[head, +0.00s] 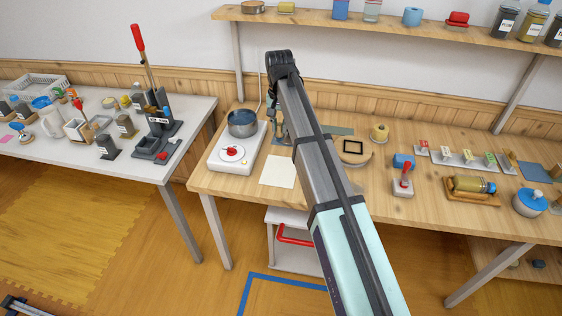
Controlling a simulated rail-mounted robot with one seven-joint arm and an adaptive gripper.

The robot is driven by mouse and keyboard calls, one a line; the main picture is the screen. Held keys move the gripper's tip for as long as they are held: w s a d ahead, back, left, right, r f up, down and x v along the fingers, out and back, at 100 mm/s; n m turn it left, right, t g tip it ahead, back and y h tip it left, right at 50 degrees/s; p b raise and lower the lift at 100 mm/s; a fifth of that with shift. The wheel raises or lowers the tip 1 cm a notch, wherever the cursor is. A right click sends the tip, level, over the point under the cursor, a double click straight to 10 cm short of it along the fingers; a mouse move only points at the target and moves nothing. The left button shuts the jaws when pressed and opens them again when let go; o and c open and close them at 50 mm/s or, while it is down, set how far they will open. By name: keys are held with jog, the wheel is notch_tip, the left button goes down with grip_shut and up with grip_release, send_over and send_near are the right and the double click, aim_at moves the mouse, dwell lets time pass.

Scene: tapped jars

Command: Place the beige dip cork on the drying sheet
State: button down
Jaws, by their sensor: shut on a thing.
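My gripper (279,134) is small in the head view, pointing down beside the pot, behind and above the cream sheet. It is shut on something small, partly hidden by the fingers. I cannot make out its colour or shape well enough to tell whether it is the beige dip cork. No other thing on the bench is clearly that cork. A plain cream sheet (279,172), which looks like the drying sheet, lies flat and bare near the bench's front edge, right of the white hot plate.
A blue-grey pot (242,123) stands on the white hot plate (227,160), close left of my gripper. My arm hides part of the bench. A shelf (400,27) runs above.

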aim_at(280, 135)
notch_tip(280, 135, down, 16)
jog(key=p, duration=0.3)
jog(key=shift+p, duration=0.3)
jog(key=shift+f, duration=0.15)
jog(key=c, duration=1)
grip_release()
notch_tip(280, 135, up, 12)
jog(key=b, duration=0.3)
jog(key=shift+b, duration=0.35)
